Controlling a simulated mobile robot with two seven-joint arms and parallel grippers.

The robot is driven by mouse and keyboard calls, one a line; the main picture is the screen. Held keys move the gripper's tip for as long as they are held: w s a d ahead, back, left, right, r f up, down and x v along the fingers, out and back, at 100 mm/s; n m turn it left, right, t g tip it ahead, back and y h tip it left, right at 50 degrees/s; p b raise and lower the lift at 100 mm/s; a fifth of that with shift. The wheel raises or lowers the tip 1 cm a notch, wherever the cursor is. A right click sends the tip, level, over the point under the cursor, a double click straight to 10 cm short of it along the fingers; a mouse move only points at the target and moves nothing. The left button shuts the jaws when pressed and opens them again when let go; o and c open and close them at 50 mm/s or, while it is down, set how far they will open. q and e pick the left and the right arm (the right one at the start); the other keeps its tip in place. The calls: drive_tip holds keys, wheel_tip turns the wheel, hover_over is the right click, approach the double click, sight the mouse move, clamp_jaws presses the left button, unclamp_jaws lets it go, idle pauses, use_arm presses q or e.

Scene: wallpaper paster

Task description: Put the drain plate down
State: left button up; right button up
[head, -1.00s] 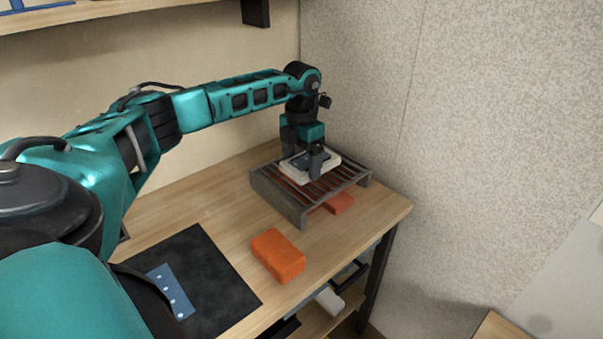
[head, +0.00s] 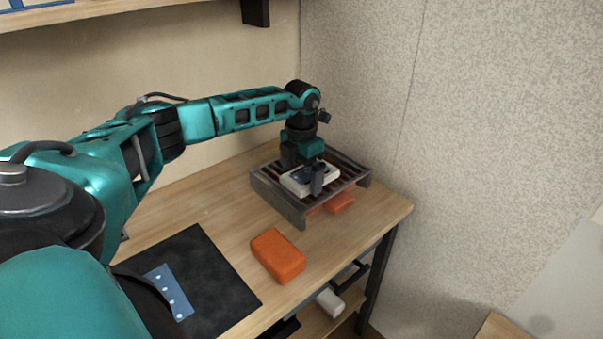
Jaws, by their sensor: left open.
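A small white plate with a dark middle (head: 327,178), which I take to be the drain plate, lies flat on a dark slatted rack (head: 277,201) at the back right of the bench. My left gripper (head: 303,174) points down over the plate. Its two fingers are open, one on the far left side and one on the near right side of the plate. The fingers and wrist hide part of the plate. My right gripper is not in view.
An orange block (head: 277,256) lies on the wooden bench (head: 215,205) in front of the rack. Another orange piece (head: 340,203) is partly under the rack. A black mat (head: 215,275) with a blue strip (head: 166,284) lies at front left. The wall (head: 450,130) stands close to the right.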

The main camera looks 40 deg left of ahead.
sight(302, 177)
use_arm(q)
drive_tip(key=shift+r, duration=0.25)
wheel_tip(302, 177, up, 11)
drive_tip(key=p, duration=0.1)
drive_tip(key=d+f+m+h, duration=0.1)
drive_tip(key=d+f+h, duration=0.3)
drive_tip(key=d, duration=0.6)
drive_tip(key=d+f+m+h, duration=0.1)
drive_tip(key=d+f+h, duration=0.25)
drive_tip(key=d, duration=0.75)
drive_tip(key=s+d+n+t+h, duration=0.2)
drive_tip(key=d+n+t+h, duration=0.25)
drive_tip(key=d, duration=0.45)
drive_tip(key=s+d+n+t+h, duration=0.25)
drive_tip(key=d+n+h, duration=0.25)
drive_tip(key=d, duration=0.3)
drive_tip(key=s+a+f+n+t+y, duration=0.2)
drive_tip(key=s+a+f+n+y, duration=0.3)
drive_tip(key=n, duration=0.8)
drive_tip(key=s+a+f+n+t+y, duration=0.1)
drive_tip(key=s+a+f+n+y, duration=0.4)
drive_tip(key=s+f+n+y, duration=0.4)
wheel_tip(302, 177, down, 4)
drive_tip(key=n, duration=0.5)
drive_tip(key=shift+s+t+y, duration=0.15)
drive_tip(key=shift+t+y, duration=0.25)
